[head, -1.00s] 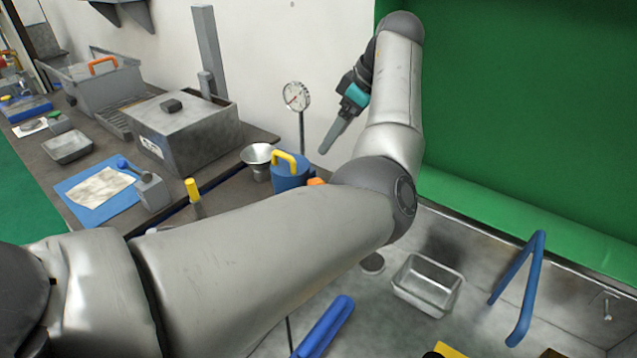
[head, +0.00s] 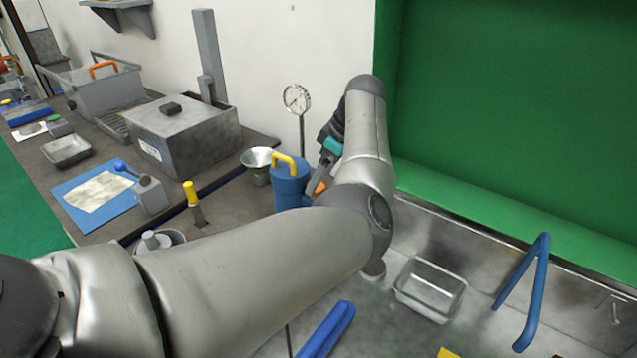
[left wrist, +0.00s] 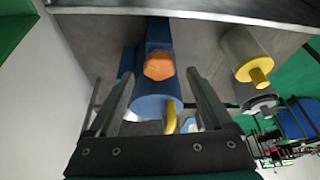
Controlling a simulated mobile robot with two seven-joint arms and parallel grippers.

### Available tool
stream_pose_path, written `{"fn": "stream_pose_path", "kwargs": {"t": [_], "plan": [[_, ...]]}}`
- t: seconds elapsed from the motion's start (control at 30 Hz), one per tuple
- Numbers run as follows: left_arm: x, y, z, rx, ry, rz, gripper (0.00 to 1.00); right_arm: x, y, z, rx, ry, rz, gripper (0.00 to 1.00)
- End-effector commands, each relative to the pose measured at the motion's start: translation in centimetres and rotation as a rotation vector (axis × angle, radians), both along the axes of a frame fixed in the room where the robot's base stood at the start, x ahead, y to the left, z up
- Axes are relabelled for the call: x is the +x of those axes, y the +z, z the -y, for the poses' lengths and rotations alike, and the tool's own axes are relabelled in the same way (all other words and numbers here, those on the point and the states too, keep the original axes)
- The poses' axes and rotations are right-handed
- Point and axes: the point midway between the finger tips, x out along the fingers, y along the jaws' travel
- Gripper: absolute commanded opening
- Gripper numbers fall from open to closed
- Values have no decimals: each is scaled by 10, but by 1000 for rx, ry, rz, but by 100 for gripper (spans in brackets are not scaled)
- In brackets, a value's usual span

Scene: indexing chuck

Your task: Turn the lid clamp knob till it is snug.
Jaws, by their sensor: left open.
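The orange knob (head: 321,188) sits on the right side of a blue vessel (head: 290,184) with a yellow handle. In the head view it is partly covered by my left gripper and arm. In the left wrist view the knob (left wrist: 158,67) is a faceted orange end facing the camera, with the blue body around and behind it. My left gripper (head: 313,186) is open at the knob. In the left wrist view its two fingers (left wrist: 160,78) appear on either side of the knob with gaps. How deep they reach is unclear. My right gripper is out of view.
A metal funnel (head: 257,160) and a dial gauge on a post (head: 296,99) stand close to the vessel. A yellow-topped tool (head: 191,194) stands nearer. A metal tray (head: 430,288) and a blue bar handle (head: 522,290) are at the right. A grey box (head: 185,136) stands behind left.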

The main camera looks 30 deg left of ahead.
Motion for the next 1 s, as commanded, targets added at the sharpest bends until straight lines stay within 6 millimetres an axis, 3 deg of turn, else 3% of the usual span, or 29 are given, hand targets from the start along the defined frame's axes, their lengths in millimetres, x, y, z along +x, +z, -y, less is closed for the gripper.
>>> {"fn": "stream_pose_path", "kwargs": {"t": [0.2, 0.5, 1.0], "plan": [[0, -18, -7, 0, -1, 1, 84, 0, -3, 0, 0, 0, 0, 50], [0, -20, -8, 0, -1, 1, 84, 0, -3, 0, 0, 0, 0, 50], [0, -20, -8, 0, -1, 1, 29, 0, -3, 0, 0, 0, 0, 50]]}}
